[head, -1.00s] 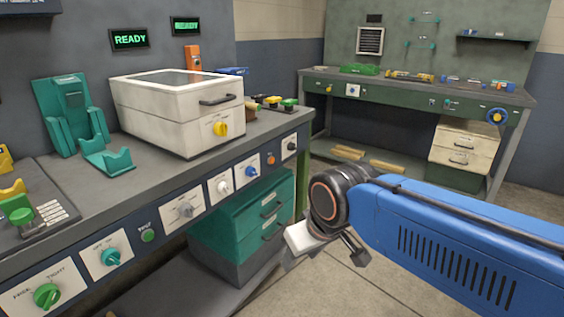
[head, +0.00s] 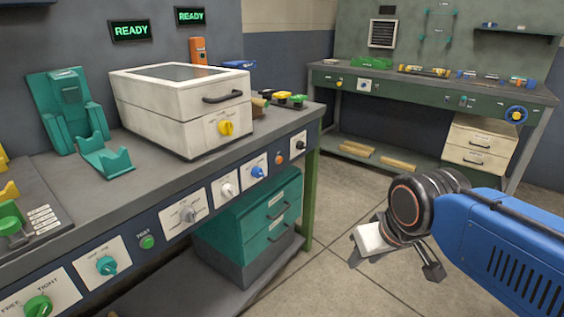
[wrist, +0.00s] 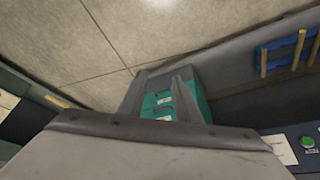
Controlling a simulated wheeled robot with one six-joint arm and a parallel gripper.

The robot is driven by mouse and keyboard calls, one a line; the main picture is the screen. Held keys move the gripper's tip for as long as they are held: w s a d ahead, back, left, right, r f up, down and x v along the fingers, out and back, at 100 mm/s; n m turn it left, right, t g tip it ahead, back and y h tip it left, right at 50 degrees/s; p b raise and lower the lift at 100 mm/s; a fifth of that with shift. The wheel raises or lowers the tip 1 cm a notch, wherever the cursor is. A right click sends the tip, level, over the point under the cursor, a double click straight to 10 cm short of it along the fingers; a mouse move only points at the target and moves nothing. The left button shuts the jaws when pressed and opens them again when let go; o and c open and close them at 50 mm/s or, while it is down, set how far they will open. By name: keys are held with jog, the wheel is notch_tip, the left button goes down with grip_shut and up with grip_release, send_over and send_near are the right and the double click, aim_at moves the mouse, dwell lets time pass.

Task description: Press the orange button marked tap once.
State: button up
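A small orange button (head: 279,159) sits on the front panel of the near bench, towards its right end; its label is too small to read. My gripper hangs in front of the bench and to the right of the button in the head view, clear of the panel. In the wrist view, the two grey fingers of my gripper (wrist: 163,79) stand apart with nothing between them. The orange button cannot be made out in the wrist view.
Beside the button are a blue knob (head: 258,172) and a dark knob (head: 300,145). A green button (head: 147,242) is further left. Teal drawers (head: 258,238) stand under the bench. A white lidded box (head: 165,127) is on top. Open floor lies between the benches.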

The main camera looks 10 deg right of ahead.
grip_shut()
dwell(1.4)
